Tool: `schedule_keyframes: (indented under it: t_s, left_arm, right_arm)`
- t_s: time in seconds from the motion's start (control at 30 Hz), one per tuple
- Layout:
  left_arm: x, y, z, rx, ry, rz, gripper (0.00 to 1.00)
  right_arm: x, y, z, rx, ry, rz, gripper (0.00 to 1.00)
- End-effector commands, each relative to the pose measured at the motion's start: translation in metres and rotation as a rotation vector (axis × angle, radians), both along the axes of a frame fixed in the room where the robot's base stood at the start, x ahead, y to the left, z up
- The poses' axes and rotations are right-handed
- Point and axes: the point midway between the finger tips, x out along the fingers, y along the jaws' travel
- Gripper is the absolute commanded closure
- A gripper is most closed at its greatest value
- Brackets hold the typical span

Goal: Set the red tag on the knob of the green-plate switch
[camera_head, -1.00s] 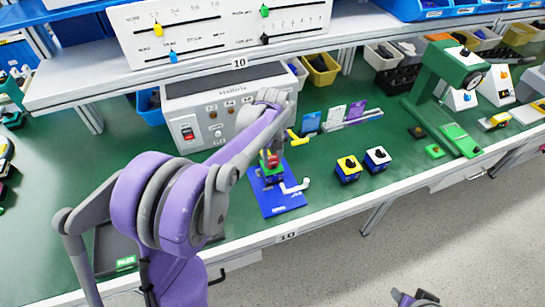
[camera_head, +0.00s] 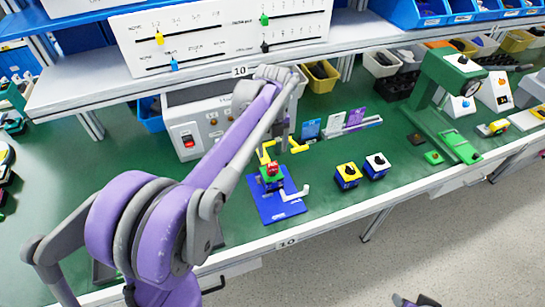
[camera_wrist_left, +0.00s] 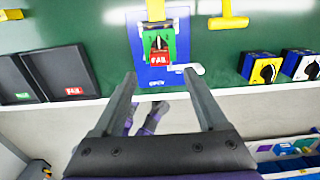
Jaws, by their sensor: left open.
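The switch with the green plate (camera_head: 272,183) stands on a blue board (camera_head: 283,207). The red tag (camera_head: 272,169) is at its knob; in the left wrist view the tag (camera_wrist_left: 160,58) with white lettering sits against the near side of the black-and-white knob (camera_wrist_left: 160,43). I cannot tell how firmly it is seated. My left gripper (camera_wrist_left: 159,73) is open and empty, its fingertips apart from the tag on the near side. In the head view my arm hides part of that gripper. A grey and purple part of mine at the bottom edge (camera_head: 415,301) may be the right gripper; its jaws are unclear.
A yellow clamp (camera_head: 265,152) is at the switch's far side, and a yellow T-handle (camera_wrist_left: 228,19) stands beside it. Yellow-topped (camera_head: 348,175) and white-topped (camera_head: 377,166) switches stand to the right. A green stand (camera_head: 445,85) is further right. The bench front is mostly clear.

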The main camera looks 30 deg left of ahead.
Motion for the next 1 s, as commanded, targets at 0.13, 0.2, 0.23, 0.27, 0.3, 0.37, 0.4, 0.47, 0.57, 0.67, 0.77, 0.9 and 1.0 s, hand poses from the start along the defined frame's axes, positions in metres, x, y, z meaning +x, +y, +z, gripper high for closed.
schedule_keyframes:
  t_s: [0.13,0.2,0.23,0.27,0.3,0.37,0.4,0.47,0.57,0.67,0.77,0.9,1.0]
  left_arm:
    - [0.000,0.000,0.018,0.000,0.000,0.000,0.25]
    - [0.000,0.000,0.022,0.000,0.000,0.000,0.25]
    - [0.000,0.000,0.023,0.000,0.000,0.000,0.25]
    - [0.000,0.000,0.024,0.000,0.000,0.000,0.25]
    - [0.000,0.000,0.024,0.000,0.000,0.000,0.25]
    - [0.000,0.000,0.024,0.000,0.000,0.000,0.25]
    - [0.000,0.000,0.024,0.000,0.000,0.000,0.25]
    - [0.000,0.000,0.024,0.000,0.000,0.000,0.25]
    - [0.000,0.000,0.024,0.000,0.000,0.000,0.25]
    - [0.000,0.000,0.027,0.000,0.000,0.000,0.25]
    - [0.001,0.000,0.036,0.000,-0.001,0.000,0.25]
    - [0.001,0.000,0.055,0.000,-0.004,0.000,0.25]
    - [0.002,0.000,0.067,0.000,-0.004,0.000,0.25]
  right_arm:
    - [0.001,0.000,0.002,0.000,-0.001,0.000,0.55]
    - [0.001,0.000,0.002,0.000,-0.001,0.000,0.55]
    - [0.001,0.000,0.002,0.000,-0.001,0.000,0.55]
    - [0.001,0.000,0.002,0.000,-0.001,0.000,0.55]
    - [0.001,0.000,0.002,0.000,-0.001,0.000,0.55]
    - [0.001,0.000,0.002,0.000,-0.001,0.000,0.55]
    - [0.001,0.000,0.002,0.000,-0.001,0.000,0.55]
    - [0.001,0.000,0.002,0.000,-0.001,0.000,0.55]
    - [0.001,0.000,0.002,0.000,-0.001,0.000,0.55]
    - [0.002,0.000,0.005,0.000,-0.003,0.000,0.55]
    - [0.004,0.000,0.011,0.000,-0.008,0.000,0.55]
    - [0.010,0.000,0.025,0.000,-0.018,0.000,0.55]
    - [0.013,0.000,0.034,0.000,-0.025,0.000,0.55]
